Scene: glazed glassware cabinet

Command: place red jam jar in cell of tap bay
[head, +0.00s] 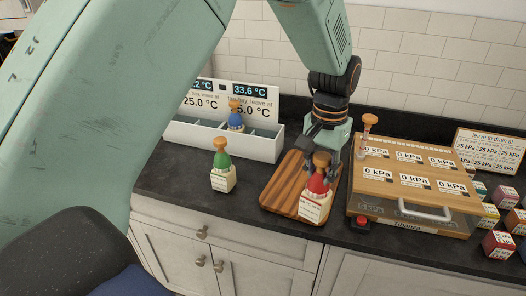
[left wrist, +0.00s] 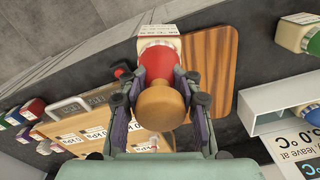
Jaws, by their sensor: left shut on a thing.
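The red jam jar (head: 317,186), with a round wooden knob and a white label, is upright over the wooden board in the head view. My left gripper (head: 325,163) is shut on it from above. The left wrist view shows the red jar (left wrist: 159,60) between the two fingers (left wrist: 158,88), its knob towards the camera. I cannot tell whether its base touches the board. A white divided bay (head: 224,139) with open cells stands at the back left under temperature displays. A blue jar (head: 235,123) stands in one cell. My right gripper is out of view.
The wooden board (head: 283,198) lies on the dark counter. A wood-topped case (head: 400,179) with kPa labels and a red button (head: 361,223) are to the right, with several coloured boxes beyond.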

